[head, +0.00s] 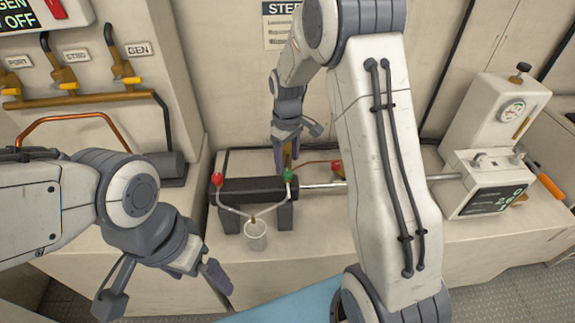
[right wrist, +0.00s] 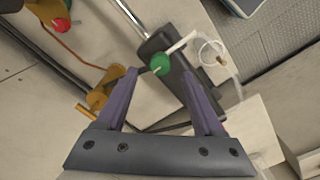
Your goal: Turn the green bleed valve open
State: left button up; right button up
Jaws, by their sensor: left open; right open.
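The green bleed valve (head: 288,175) is a round green knob on the right end of the dark cylinder (head: 245,186). My right gripper (head: 285,160) points down just above and behind it in the head view. In the right wrist view the green knob (right wrist: 159,64) lies between the open, empty fingertips (right wrist: 158,76), with a pale lever sticking out from it. I cannot tell whether the fingertips reach down around it. My left gripper (head: 165,295) is open and empty at the lower left, well away from the cylinder.
Red knobs sit at the cylinder's left end (head: 217,179) and behind the rod (head: 337,166). Clear tubes run to a small cup (head: 256,238) in front. A steel rod (head: 420,180) reaches a white instrument box (head: 485,180). Yellow-handled valves (head: 70,80) line the left wall.

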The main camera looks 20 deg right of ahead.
aim_at(287, 172)
jog(key=shift+f+p, duration=0.3)
jog(key=shift+f, duration=1.65)
grip_shut()
